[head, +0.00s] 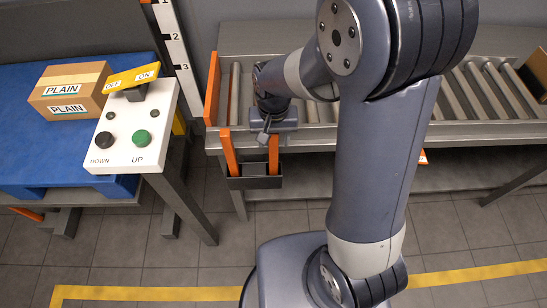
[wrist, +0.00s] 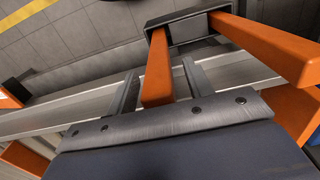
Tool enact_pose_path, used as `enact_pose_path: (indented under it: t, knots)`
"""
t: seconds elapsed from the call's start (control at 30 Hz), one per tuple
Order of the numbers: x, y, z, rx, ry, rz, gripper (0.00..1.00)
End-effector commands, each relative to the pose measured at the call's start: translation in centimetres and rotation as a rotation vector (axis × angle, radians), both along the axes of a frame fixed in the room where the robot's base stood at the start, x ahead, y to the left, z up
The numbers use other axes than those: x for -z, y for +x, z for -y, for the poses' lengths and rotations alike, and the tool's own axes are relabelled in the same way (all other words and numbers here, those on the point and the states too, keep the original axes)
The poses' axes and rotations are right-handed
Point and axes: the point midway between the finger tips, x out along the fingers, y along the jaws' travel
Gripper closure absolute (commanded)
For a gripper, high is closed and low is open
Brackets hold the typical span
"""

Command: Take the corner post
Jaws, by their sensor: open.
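Two orange corner posts stand in a dark holder (head: 256,183) at the front edge of the conveyor, a left post (head: 230,155) and a right post (head: 273,157). My gripper (head: 267,136) is at the top of the right one. In the wrist view my gripper (wrist: 160,68) is open, one finger on each side of one orange post (wrist: 157,72), with gaps visible beside it. The other post (wrist: 262,46) lies outside the fingers to the right. The holder (wrist: 180,31) shows at the top. Whether a finger touches the post is unclear.
The roller conveyor (head: 467,97) runs behind, with an orange end plate (head: 212,88). At left are a control panel (head: 128,148) with UP and DOWN buttons, and a PLAIN carton (head: 68,88) on a blue pallet (head: 30,150). Another carton (head: 540,68) is at far right.

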Motion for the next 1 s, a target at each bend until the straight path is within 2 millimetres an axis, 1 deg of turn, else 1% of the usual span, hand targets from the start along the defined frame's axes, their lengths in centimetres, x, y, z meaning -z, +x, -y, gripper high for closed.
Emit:
enact_pose_path:
  t: [0.03,0.07,0.6,1.0]
  knots:
    - [-0.01,0.0,0.0,0.0,0.0,0.0,0.53]
    - [-0.02,0.01,0.0,0.0,0.0,0.0,0.55]
    - [-0.05,0.02,0.0,0.0,0.0,0.001,0.99]
    - [-0.1,0.03,-0.01,0.0,0.0,0.001,1.0]
